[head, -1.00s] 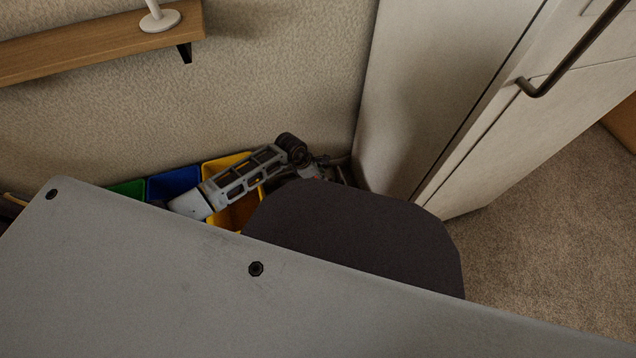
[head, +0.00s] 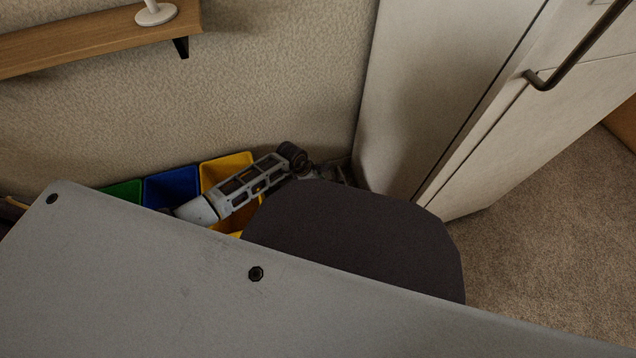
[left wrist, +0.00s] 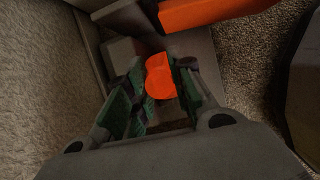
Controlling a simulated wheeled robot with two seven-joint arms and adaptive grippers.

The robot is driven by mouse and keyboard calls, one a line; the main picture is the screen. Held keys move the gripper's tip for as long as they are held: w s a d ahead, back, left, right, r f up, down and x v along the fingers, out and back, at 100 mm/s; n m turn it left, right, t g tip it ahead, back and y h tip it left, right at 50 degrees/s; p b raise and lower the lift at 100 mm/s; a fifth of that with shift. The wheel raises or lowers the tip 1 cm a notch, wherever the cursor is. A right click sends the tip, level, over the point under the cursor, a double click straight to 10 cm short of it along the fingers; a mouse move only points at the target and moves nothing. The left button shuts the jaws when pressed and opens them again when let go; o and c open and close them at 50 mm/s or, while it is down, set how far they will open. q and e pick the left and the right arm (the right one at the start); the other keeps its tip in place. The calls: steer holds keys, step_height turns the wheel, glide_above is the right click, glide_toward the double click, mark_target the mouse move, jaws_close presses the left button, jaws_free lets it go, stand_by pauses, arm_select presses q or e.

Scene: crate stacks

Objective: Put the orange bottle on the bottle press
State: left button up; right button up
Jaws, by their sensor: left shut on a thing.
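The orange bottle (left wrist: 160,78) shows in the left wrist view between the two green-padded fingers of my left gripper (left wrist: 158,88), which is shut on it. Only the bottle's rounded orange end shows. In the head view my left arm reaches over the bins toward the wall corner, and its gripper end is mostly hidden. I cannot pick out the bottle press in either view. My right gripper is not in view.
Green (head: 124,190), blue (head: 172,187) and yellow (head: 226,166) bins stand along the wall. A white cabinet (head: 440,90) is at the right. A wooden shelf (head: 90,38) is upper left. In the left wrist view an orange block-like thing (left wrist: 212,11) lies beyond the fingers.

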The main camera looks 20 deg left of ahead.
arm_select(q)
steer(key=shift+f, duration=0.15)
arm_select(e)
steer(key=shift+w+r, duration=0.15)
arm_select(q)
steer(key=o, duration=0.7)
steer(key=shift+o, duration=0.2)
steer(key=shift+r, duration=0.2)
steer(key=shift+a+r, duration=0.1)
steer(key=shift+r, duration=0.1)
steer(key=p+v, duration=0.5)
steer(key=v, duration=0.6)
steer(key=shift+s+r, duration=0.2)
steer(key=shift+r, duration=0.05)
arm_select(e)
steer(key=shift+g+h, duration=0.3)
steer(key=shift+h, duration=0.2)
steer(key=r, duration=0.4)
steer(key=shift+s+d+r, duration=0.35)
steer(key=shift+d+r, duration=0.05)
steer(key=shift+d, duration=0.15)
